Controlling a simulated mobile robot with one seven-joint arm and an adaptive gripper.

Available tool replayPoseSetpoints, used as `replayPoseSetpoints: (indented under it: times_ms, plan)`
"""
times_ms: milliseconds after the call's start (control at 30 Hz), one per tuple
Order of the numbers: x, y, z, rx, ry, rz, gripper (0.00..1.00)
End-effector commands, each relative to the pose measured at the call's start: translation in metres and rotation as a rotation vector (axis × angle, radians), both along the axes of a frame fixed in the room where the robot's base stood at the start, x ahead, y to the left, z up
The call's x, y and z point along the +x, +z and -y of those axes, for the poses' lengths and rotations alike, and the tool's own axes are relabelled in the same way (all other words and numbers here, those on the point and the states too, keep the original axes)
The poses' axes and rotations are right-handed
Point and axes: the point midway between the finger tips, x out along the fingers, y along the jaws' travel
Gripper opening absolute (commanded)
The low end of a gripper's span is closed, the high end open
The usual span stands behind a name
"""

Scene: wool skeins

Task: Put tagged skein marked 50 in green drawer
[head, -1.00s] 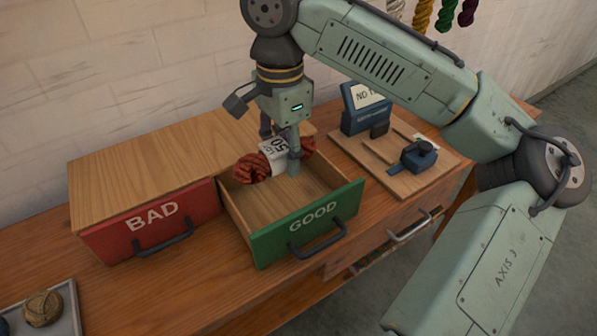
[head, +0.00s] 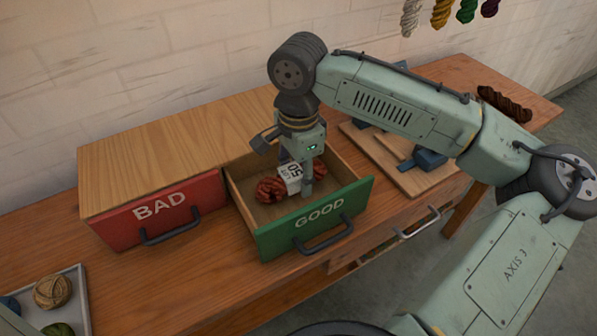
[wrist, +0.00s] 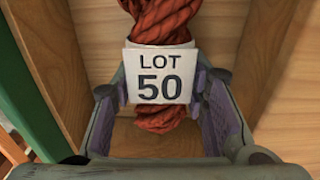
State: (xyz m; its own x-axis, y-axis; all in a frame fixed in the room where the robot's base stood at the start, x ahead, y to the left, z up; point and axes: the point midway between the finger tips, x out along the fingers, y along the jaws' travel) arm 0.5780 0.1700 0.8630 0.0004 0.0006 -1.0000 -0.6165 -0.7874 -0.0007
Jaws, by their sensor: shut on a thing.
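The red-brown skein (head: 271,190) has a white tag reading "LOT 50" (wrist: 160,76). My gripper (head: 293,185) is shut on it around the tag, with one finger on each side in the wrist view (wrist: 160,98). The green drawer (head: 272,243), marked "GOOD", is pulled open. The skein and fingertips are inside it, low between its walls. The drawer's wooden inside shows around the skein in the wrist view. I cannot tell whether the skein touches the drawer floor.
The red drawer (head: 118,232), marked "BAD", is shut at the left. A tray (head: 78,285) with yarn balls is at the lower left. A wooden board (head: 358,140) with blue devices lies right of the green drawer, partly behind my arm. A dark brown skein (head: 505,104) lies farther right.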

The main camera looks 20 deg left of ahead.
Motion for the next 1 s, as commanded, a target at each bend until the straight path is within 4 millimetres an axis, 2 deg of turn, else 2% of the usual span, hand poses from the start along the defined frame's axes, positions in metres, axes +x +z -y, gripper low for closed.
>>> replayPoseSetpoints:
  times_ms: [700,733,1000]
  plan:
    - [0.000,-0.012,0.000,0.000,0.001,0.000,0.13]
    - [0.000,-0.012,0.000,0.000,0.001,0.000,0.42]
    - [0.000,-0.012,0.000,0.000,0.001,0.000,0.60]
